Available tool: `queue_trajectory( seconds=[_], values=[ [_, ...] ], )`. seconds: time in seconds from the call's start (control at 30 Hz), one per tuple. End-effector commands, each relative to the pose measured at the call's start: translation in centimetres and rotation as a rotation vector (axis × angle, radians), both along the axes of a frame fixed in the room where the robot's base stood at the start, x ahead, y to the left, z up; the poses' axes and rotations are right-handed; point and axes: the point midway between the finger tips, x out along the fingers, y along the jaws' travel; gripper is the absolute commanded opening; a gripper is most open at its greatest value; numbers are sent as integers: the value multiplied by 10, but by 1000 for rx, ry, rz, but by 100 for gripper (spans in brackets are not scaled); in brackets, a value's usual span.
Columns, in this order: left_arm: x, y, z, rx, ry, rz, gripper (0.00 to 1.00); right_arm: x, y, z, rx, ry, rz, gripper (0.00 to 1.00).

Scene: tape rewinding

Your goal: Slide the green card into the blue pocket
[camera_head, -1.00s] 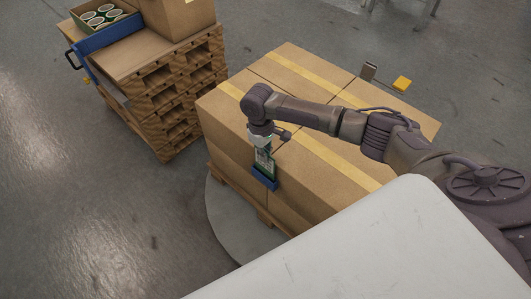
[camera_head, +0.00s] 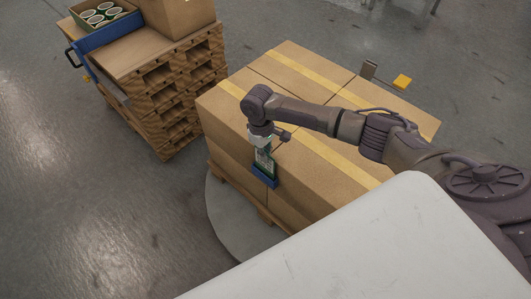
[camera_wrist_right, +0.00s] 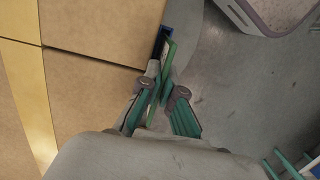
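The blue pocket (camera_head: 262,180) is fixed upright on the front side face of the cardboard box stack. The green card (camera_head: 265,163) stands upright in it, its lower part hidden by the pocket's front and its upper part showing above. My right gripper (camera_head: 262,147) points down over the pocket, at the card's top. In the right wrist view the two teal fingers (camera_wrist_right: 163,92) close in on the card (camera_wrist_right: 169,58) from both sides, and the blue pocket (camera_wrist_right: 160,42) shows just beyond them. My left gripper is not in view.
The cardboard boxes (camera_head: 310,80) with yellow tape stand on a pallet and a round grey plate (camera_head: 228,222). Another wooden pallet stack (camera_head: 165,100) stands at the left, with a box and a tray of round items. Grey floor (camera_head: 80,200) is open at the lower left.

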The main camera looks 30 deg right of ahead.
Motion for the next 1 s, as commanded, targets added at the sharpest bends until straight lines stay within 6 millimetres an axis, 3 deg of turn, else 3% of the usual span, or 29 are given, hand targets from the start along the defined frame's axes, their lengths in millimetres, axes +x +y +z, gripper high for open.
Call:
queue_trajectory(
  seconds=[0.2, 0.43, 0.8, 0.93, 1.0],
  values=[
    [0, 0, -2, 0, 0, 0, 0, 0, 0, -5, -1, 1, -1, 0],
    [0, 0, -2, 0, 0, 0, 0, 0, -2, -5, -4, 1, -2, 35],
    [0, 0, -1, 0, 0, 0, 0, 0, -1, -5, -3, 0, -2, 35],
    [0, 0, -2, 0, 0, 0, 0, 0, -1, -5, -2, 0, -2, 57],
    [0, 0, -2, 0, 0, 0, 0, 0, -1, -5, -2, 0, -1, 60]
  ],
)
